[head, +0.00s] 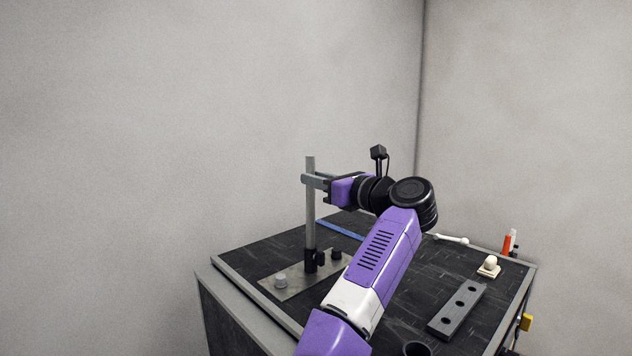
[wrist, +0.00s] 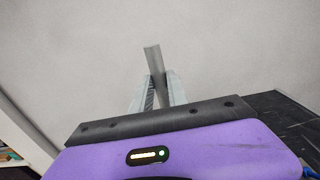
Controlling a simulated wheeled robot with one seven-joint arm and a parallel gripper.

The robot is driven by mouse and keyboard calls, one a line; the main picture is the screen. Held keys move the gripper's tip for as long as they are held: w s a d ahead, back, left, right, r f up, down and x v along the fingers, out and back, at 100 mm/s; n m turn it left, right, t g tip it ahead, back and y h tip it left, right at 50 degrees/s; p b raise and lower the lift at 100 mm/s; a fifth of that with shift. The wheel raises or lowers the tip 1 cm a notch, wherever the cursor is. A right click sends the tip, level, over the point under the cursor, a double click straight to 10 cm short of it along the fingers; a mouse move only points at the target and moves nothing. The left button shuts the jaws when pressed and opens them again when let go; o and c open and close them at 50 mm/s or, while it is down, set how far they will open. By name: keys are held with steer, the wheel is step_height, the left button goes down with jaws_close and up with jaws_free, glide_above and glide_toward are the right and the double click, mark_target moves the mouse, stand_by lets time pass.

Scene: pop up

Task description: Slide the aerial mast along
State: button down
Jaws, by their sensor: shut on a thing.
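The aerial mast (head: 310,225) is a grey upright post. It stands in a black collar with a side knob (head: 311,260) on a flat metal base plate (head: 296,289). My gripper (head: 309,180) reaches in from the right and is shut on the mast near its top. A short length of mast shows above the fingers. In the wrist view the mast (wrist: 152,58) rises between my two grey fingers (wrist: 157,92), one on each side of it. The mast's lower part is hidden in that view.
The dark tabletop (head: 265,252) has a pale raised edge. A blue strip (head: 340,230) lies behind the mast. A grey block with holes (head: 457,307), a small white knob piece (head: 489,266), a white rod (head: 452,239) and an orange tube (head: 508,242) are at the right. Walls stand close behind.

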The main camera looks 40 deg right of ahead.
step_height(320, 180, up, 6)
steer(key=shift+r, duration=0.25)
steer(key=c, duration=1.2)
jaws_free()
steer(key=shift+s+f, duration=0.1)
steer(key=s+b, duration=0.2)
steer(key=s, duration=0.5)
steer(key=shift+s+d, duration=0.15)
steer(key=shift+s, duration=0.2)
